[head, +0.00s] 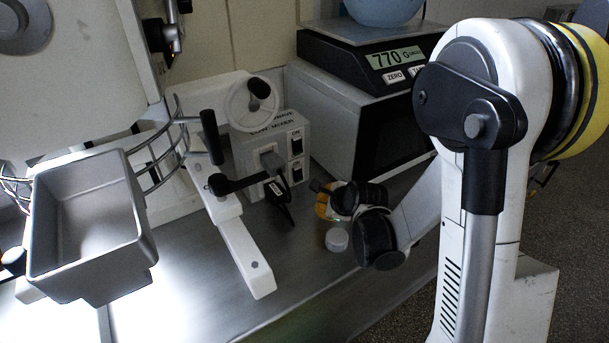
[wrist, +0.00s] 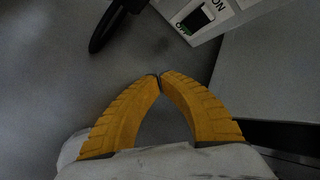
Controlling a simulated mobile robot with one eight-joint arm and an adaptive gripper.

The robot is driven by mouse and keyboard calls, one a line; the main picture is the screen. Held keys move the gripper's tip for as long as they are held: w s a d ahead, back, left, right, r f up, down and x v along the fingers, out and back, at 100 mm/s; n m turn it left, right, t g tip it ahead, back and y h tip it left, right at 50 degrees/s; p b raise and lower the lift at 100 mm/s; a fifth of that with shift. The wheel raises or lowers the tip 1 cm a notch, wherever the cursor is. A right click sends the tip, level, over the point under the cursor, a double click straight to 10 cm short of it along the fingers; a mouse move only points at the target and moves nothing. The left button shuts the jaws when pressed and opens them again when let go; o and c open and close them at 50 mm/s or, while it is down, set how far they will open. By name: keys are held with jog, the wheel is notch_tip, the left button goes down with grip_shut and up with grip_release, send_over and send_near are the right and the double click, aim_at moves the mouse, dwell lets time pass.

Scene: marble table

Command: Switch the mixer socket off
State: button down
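The pale socket box (head: 249,155) stands on the table left of my gripper, with "MIXER" lettering on its top edge. Its face has an upper black rocker switch (head: 297,146) and a lower one (head: 298,171), with black plugs beside them. In the wrist view one rocker switch (wrist: 195,19), between "ON" and "OFF" marks, shows at the top edge. I cannot tell the switches' positions. My gripper (wrist: 160,76) has yellow fingers whose tips meet, with nothing between them. It is apart from the switch; in the head view my gripper (head: 324,206) is partly hidden by my wrist.
A grey microwave (head: 325,120) with a scale (head: 365,55) on top stands behind, right of the socket. The mixer (head: 245,260) with a grey tray (head: 90,220) is left.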

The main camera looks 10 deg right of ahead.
aim_at(298, 174)
jog(key=shift+s+a, duration=0.1)
jog(key=shift+w+a+f, duration=0.2)
jog(key=shift+w+a, duration=0.25)
jog(key=shift+w, duration=0.95)
jog(key=shift+w+a+f, duration=0.2)
jog(key=shift+w+a, duration=0.2)
jog(key=shift+w, duration=1)
jog(key=shift+w+a+f, duration=0.2)
jog(key=shift+w+a, duration=0.25)
jog(key=shift+w, duration=0.95)
jog(key=shift+w, duration=0.1)
jog(key=shift+w+a, duration=0.15)
jog(key=shift+w, duration=0.15)
jog(key=shift+w+a+f, duration=0.1)
jog(key=shift+w, duration=0.2)
jog(key=shift+s+b, duration=0.15)
jog(key=shift+b, duration=0.15)
jog(key=shift+s+d, duration=0.25)
jog(key=shift+s, duration=0.35)
